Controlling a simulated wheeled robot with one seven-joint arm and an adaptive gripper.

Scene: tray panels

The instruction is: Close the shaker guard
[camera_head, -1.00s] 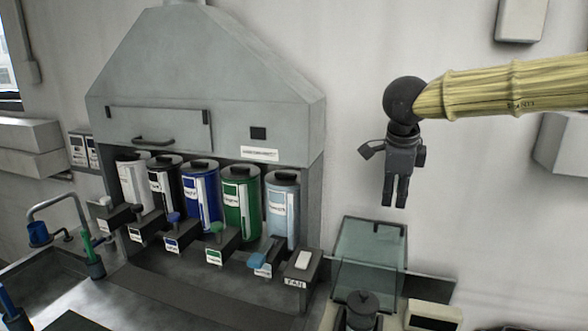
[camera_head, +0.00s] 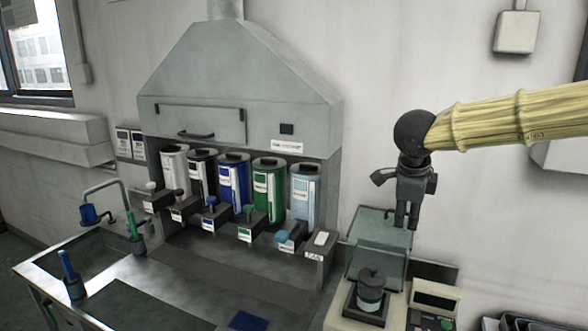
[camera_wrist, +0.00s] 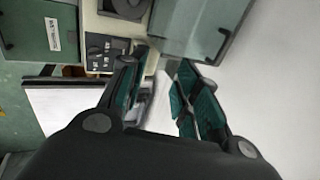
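The shaker guard (camera_head: 378,246) is a clear, greenish panel cover. It stands raised behind the shaker (camera_head: 366,302), whose round dark-lidded vessel (camera_head: 370,284) is uncovered in front. In the wrist view the guard (camera_wrist: 190,35) is at the top, with a dark handle (camera_wrist: 224,42) on its right edge. My gripper (camera_head: 406,222) points down by the guard's upper right edge and overlaps it in the head view. In the wrist view my gripper (camera_wrist: 157,66) has its fingers apart with nothing between them. Contact with the guard cannot be told.
A beige control box (camera_head: 433,305) stands right of the shaker. A grey hood (camera_head: 240,110) with several coloured canisters (camera_head: 233,182) and dispensers is to the left. A sink (camera_head: 75,250) is at the far left.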

